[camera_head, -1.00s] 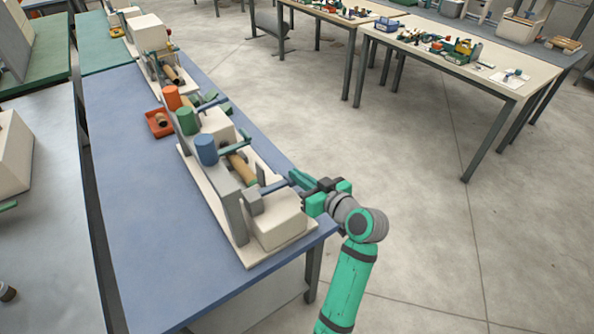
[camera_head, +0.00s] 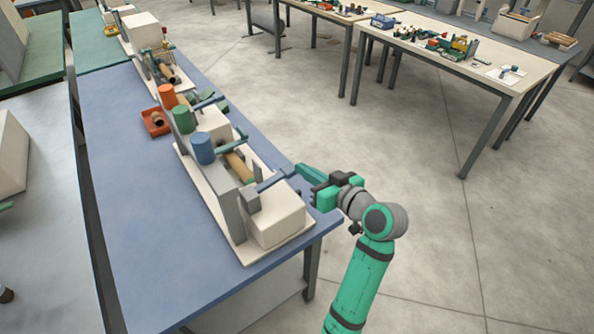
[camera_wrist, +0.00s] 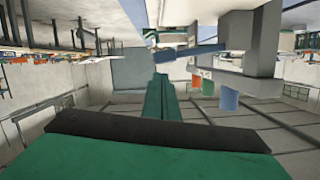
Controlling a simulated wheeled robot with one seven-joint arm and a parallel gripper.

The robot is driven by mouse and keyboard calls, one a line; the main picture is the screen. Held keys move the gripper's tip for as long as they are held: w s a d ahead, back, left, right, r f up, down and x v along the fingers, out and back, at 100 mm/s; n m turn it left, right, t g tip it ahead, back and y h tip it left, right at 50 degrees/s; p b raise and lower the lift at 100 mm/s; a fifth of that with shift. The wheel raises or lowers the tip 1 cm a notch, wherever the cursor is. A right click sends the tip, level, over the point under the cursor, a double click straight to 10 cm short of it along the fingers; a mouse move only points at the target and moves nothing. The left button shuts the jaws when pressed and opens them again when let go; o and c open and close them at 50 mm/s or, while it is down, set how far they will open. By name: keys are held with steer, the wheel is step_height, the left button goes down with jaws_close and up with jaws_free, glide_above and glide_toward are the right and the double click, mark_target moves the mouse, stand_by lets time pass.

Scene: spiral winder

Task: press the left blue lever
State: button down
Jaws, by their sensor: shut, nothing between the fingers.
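The near end of the winder (camera_head: 277,219) carries a blue lever (camera_head: 270,181) that sticks out to the right over the base plate. A second blue lever (camera_head: 207,103) shows farther back, by the orange cylinder. My gripper (camera_head: 302,172) is shut and empty, at the outer tip of the near blue lever. Whether they touch cannot be told. In the wrist view, which is upside down, the shut green fingers (camera_wrist: 162,95) point ahead and a blue lever (camera_wrist: 192,51) lies just beyond them.
The winder bears blue (camera_head: 202,148), green (camera_head: 183,119) and orange (camera_head: 167,96) cylinders and a green lever (camera_head: 230,147) between the blue ones. It stands on a blue table (camera_head: 135,190). A red tray (camera_head: 155,122) lies behind.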

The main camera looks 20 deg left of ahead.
steer(key=v, duration=0.6)
steer(key=shift+s, duration=0.2)
steer(key=shift+w+d+r, duration=0.1)
steer(key=shift+d+r, duration=0.05)
stand_by(0.4)
steer(key=s+d+f+m+t+h, duration=0.2)
steer(key=f+m, duration=0.1)
steer(key=f, duration=0.5)
steer(key=s+d+f+m+t+h, duration=0.1)
steer(key=s+f+m+h, duration=0.15)
steer(key=f, duration=0.45)
steer(key=s+d+f+m+t+h, duration=0.2)
steer(key=s+d+f+m+h, duration=0.25)
steer(key=s+f, duration=0.45)
steer(key=s+d+f+h, duration=0.2)
steer(key=s+h, duration=0.1)
steer(key=s, duration=1)
steer(key=s+r+n+t, duration=0.1)
steer(key=s+r, duration=0.5)
steer(key=s, duration=0.6)
steer(key=shift+s+a+t, duration=0.2)
steer(key=shift+s+t, duration=0.1)
